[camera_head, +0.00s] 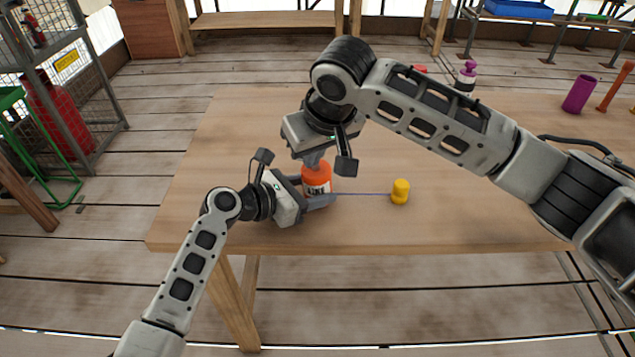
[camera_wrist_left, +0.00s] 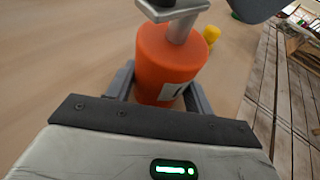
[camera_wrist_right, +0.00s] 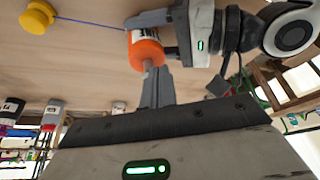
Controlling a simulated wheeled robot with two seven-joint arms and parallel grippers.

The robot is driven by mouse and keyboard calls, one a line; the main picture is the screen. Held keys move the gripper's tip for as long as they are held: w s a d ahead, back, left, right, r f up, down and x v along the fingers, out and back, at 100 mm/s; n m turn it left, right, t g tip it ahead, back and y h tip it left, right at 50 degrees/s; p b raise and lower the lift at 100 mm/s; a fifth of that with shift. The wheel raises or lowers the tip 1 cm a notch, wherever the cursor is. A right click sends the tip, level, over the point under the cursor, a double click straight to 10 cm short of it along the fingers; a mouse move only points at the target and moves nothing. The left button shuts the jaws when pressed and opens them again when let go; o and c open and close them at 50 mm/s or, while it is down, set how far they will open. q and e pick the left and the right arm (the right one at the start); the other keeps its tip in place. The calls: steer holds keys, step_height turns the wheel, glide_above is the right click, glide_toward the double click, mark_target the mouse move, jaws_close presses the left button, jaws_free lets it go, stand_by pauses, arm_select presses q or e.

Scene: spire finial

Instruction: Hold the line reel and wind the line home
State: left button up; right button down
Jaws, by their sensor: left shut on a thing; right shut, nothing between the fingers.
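The orange line reel (camera_head: 317,176) with a white label stands upright on the wooden table; it also shows in the left wrist view (camera_wrist_left: 168,58) and the right wrist view (camera_wrist_right: 147,52). My left gripper (camera_head: 318,194) is shut around the reel's body from the left. My right gripper (camera_head: 313,158) points down at the reel's top, its fingers (camera_wrist_right: 158,88) shut and empty beside a grey metal piece (camera_wrist_right: 148,66) on the reel. Whether they touch it is unclear. A thin blue line (camera_head: 362,194) runs from the reel to a yellow spool-shaped piece (camera_head: 400,192) on the table.
The table (camera_head: 230,140) is clear around the yellow piece and at left. A purple cup (camera_head: 579,94), an orange tool (camera_head: 615,88) and a purple-topped bottle (camera_head: 466,76) stand toward the back right. My right arm spans over the table's right half.

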steer(key=shift+w+a, duration=0.1)
steer(key=shift+w, duration=0.05)
steer(key=shift+w+a, duration=0.25)
steer(key=shift+w, duration=0.45)
steer(key=shift+s+a+r, duration=0.1)
steer(key=shift+a, duration=0.15)
step_height(320, 180, up, 7)
stand_by(1.0)
stand_by(0.3)
steer(key=shift+s+a+f, duration=0.1)
steer(key=shift+f, duration=0.95)
steer(key=shift+s+a+f, duration=0.1)
steer(key=shift+f, duration=0.95)
stand_by(1.1)
